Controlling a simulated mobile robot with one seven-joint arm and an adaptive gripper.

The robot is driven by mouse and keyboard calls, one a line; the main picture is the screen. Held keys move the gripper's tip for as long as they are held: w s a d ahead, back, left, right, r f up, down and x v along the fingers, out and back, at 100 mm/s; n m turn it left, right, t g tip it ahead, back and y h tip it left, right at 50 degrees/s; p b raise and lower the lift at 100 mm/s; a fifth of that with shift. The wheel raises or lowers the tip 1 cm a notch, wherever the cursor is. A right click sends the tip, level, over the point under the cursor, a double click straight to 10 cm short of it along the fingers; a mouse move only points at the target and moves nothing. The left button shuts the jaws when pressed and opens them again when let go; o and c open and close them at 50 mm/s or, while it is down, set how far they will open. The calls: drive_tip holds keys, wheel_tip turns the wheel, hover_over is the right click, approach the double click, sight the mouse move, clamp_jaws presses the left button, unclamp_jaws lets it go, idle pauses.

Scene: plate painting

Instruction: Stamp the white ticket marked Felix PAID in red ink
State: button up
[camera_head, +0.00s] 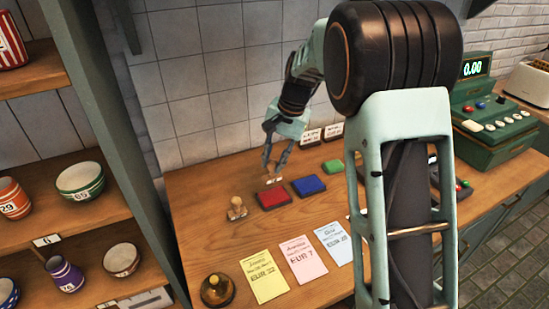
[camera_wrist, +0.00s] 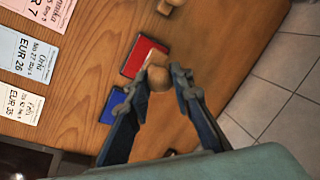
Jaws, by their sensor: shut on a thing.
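The white ticket marked Felix (camera_wrist: 22,104) lies at the left of the wrist view; its face looks unstamped where visible. In the head view my arm hides most or all of it. My gripper (camera_head: 271,161) is shut on a wooden stamp (camera_wrist: 158,78), round knob between the fingertips. The stamp's base overlaps the red ink pad (camera_wrist: 131,64) in the wrist view; I cannot tell whether they touch. The red pad (camera_head: 270,198) also shows in the head view, just in front of the gripper.
A blue pad (camera_head: 309,186) and a green pad (camera_head: 333,166) lie right of the red one. Another wooden stamp (camera_head: 237,209) stands left. Yellow (camera_head: 264,277), pink (camera_head: 303,260) and pale blue (camera_head: 334,242) tickets lie in front. A green cash register (camera_head: 495,125) stands right.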

sight(275, 179)
drive_tip(key=shift+w+d+f, duration=0.25)
drive_tip(key=shift+w+f, duration=0.1)
drive_tip(key=shift+w, duration=0.2)
drive_tip(key=shift+s+d+b+x, duration=0.1)
drive_tip(key=shift+d+b+x, duration=0.1)
drive_tip(key=shift+b+x, duration=0.65)
drive_tip(key=shift+s+d+b+x, duration=0.1)
drive_tip(key=shift+d+b+x, duration=0.3)
drive_tip(key=shift+x, duration=0.65)
drive_tip(key=shift+s+d+b+x, duration=0.1)
drive_tip(key=shift+b+x, duration=0.7)
drive_tip(key=shift+x, duration=0.15)
drive_tip(key=shift+b+x, duration=0.35)
drive_tip(key=shift+x, duration=0.45)
drive_tip(key=shift+s+d, duration=0.1)
drive_tip(key=shift+w+a+r+p+v, duration=0.1)
drive_tip(key=shift+a+p+v, duration=0.15)
drive_tip(key=shift+p+v, duration=0.75)
drive_tip(key=shift+w+a+r+p+v, duration=0.1)
drive_tip(key=shift+a+p+v, duration=0.15)
drive_tip(key=shift+p+v, duration=0.75)
drive_tip(key=shift+w+a+p+v, duration=0.1)
drive_tip(key=shift+a+p+v, duration=0.15)
drive_tip(key=shift+p+v, duration=0.75)
drive_tip(key=shift+d+r+b, duration=0.1)
drive_tip(key=shift+r+b, duration=0.3)
